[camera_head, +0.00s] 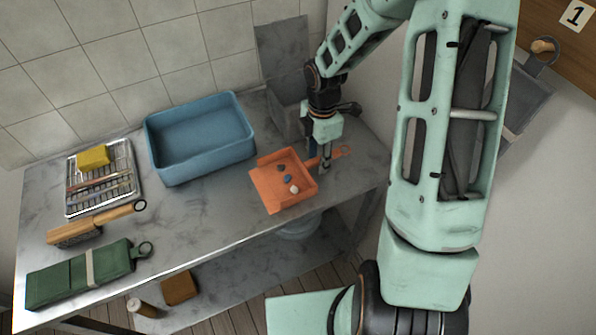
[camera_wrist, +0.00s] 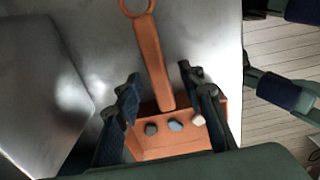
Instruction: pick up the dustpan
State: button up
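The orange dustpan (camera_head: 268,190) lies on the grey marbled table near its right end, with three small pebbles in its pan. Its handle points right and away from the pan and ends in a ring. In the wrist view, the dustpan (camera_wrist: 170,147) is low in the picture and its handle (camera_wrist: 150,55) runs up between my fingers. My gripper (camera_head: 319,158) is over the handle near the pan. In the wrist view, my gripper (camera_wrist: 160,78) is open, with a gap on each side of the handle. Fingertip height above the table is hard to judge.
A blue tub (camera_head: 208,163) stands left of the dustpan, and a grey open bin (camera_head: 286,118) stands behind. Further left are a wire rack (camera_head: 100,205) with a yellow sponge (camera_head: 93,157), a wooden-handled brush (camera_head: 100,220) and a green roll (camera_head: 80,274). The table's front edge is close.

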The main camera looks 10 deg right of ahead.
jog(key=shift+f, duration=0.55)
grip_shut()
jog(key=shift+r, duration=0.15)
